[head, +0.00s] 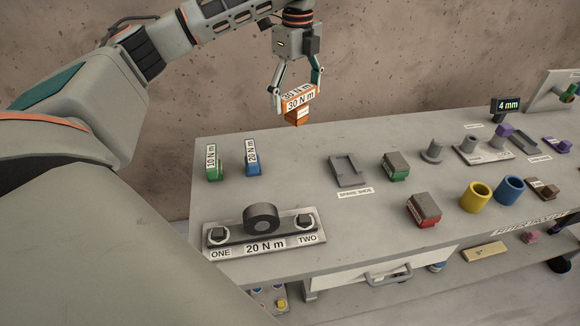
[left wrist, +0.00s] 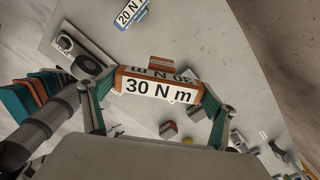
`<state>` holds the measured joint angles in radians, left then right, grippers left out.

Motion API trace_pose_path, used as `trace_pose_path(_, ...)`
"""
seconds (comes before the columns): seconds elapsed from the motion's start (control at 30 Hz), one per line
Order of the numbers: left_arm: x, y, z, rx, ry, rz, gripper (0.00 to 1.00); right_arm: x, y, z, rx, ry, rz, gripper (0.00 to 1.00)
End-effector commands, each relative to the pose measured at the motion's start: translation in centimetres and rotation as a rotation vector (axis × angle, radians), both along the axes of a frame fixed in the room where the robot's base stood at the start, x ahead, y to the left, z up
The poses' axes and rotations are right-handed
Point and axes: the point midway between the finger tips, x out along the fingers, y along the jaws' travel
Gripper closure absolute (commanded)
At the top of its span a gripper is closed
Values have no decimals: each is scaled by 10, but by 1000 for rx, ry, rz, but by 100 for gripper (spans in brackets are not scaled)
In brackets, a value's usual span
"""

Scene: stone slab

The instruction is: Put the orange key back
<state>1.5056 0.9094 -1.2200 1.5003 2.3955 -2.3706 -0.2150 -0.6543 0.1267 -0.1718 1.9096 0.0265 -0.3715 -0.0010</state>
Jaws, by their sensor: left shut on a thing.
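The orange key (head: 297,112) carries a white label reading 30 N m. My left gripper (head: 297,92) is shut on it and holds it up near the back edge of the slab, right of the other keys. In the left wrist view the orange key (left wrist: 160,86) sits between both fingers. A green key (head: 212,162) labelled 10 N m and a blue key (head: 252,158) labelled 20 N m stand upright at the back left of the slab. The blue key also shows in the left wrist view (left wrist: 131,12). My right gripper is not in view.
A fixture plate (head: 265,240) marked ONE, TWO and 20 N m lies at the front left. A grey tray (head: 347,170), green block (head: 395,166), red block (head: 424,209), yellow cup (head: 475,196) and blue cup (head: 509,190) stand to the right. The slab (head: 300,190) is bare between keys and tray.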

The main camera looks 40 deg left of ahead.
Motion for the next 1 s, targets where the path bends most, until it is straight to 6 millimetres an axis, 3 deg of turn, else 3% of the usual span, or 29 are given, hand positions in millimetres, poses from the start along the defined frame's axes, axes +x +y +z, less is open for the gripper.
trace_pose_path(0.2, 10, 25, 8, -2, 0, -165, 52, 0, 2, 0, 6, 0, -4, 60)
trace_pose_path(0.37, 12, 30, 2, -1, 1, -206, 52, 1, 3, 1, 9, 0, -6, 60)
trace_pose_path(1.0, 12, 30, -136, -1, 0, -206, 52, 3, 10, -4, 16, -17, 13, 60)
